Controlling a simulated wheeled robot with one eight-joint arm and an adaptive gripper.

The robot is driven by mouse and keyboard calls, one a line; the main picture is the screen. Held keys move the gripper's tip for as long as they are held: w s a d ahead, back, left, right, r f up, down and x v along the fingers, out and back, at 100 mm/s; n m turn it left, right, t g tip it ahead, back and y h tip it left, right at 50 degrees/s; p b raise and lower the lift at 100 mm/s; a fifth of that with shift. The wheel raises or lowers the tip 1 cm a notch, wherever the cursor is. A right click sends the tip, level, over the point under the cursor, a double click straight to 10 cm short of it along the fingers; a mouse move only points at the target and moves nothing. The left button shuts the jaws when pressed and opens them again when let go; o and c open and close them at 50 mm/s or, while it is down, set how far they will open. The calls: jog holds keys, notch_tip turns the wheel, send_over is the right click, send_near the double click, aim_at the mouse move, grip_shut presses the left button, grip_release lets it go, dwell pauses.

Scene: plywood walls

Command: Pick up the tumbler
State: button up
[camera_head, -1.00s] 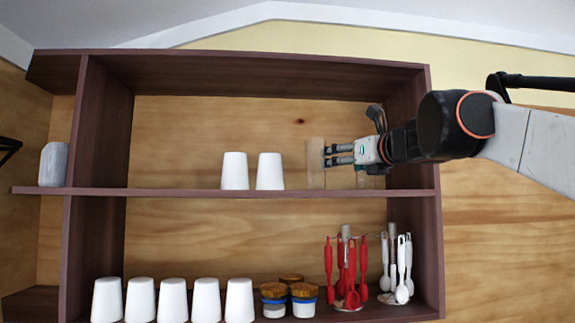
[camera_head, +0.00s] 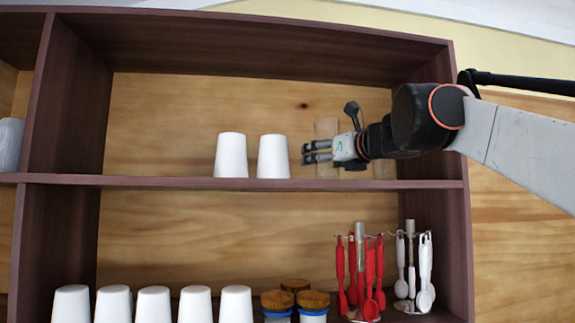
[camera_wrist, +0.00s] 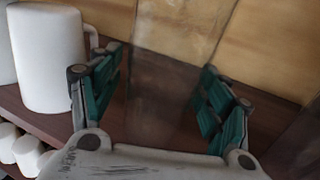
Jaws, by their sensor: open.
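A clear, see-through tumbler (camera_head: 327,128) stands upright on the upper shelf (camera_head: 200,182), to the right of two white mugs. In the wrist view the tumbler (camera_wrist: 165,85) shows faintly between my green-padded fingers, its outline hard to make out. My gripper (camera_head: 306,153) is open and comes in from the right, level with the tumbler's middle, with a finger on either side of it. I cannot tell whether the fingers touch it.
Two white mugs (camera_head: 231,156) stand close to the left of my fingertips; one mug (camera_wrist: 48,60) fills the wrist view's left. Below are more white mugs (camera_head: 153,304), lidded jars (camera_head: 313,301) and utensil racks (camera_head: 360,275). A second pale shape (camera_head: 384,170) shows under my arm.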

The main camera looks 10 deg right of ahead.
jog(key=shift+s+d+r, duration=0.2)
jog(key=shift+s+r, duration=0.05)
jog(key=shift+s, duration=0.4)
jog(key=shift+s+d+r, duration=0.1)
jog(key=shift+s+r, duration=0.05)
jog(key=shift+s, duration=0.2)
jog(key=c, duration=0.3)
jog(key=shift+w+f, duration=0.2)
jog(key=shift+w, duration=0.3)
jog(key=c, duration=0.9)
jog(key=shift+s, duration=0.1)
jog(key=shift+c, duration=0.5)
jog(key=shift+r, duration=0.1)
jog(key=shift+r, duration=0.2)
jog(key=shift+r+p, duration=4.05)
jog(key=shift+r, duration=5.65)
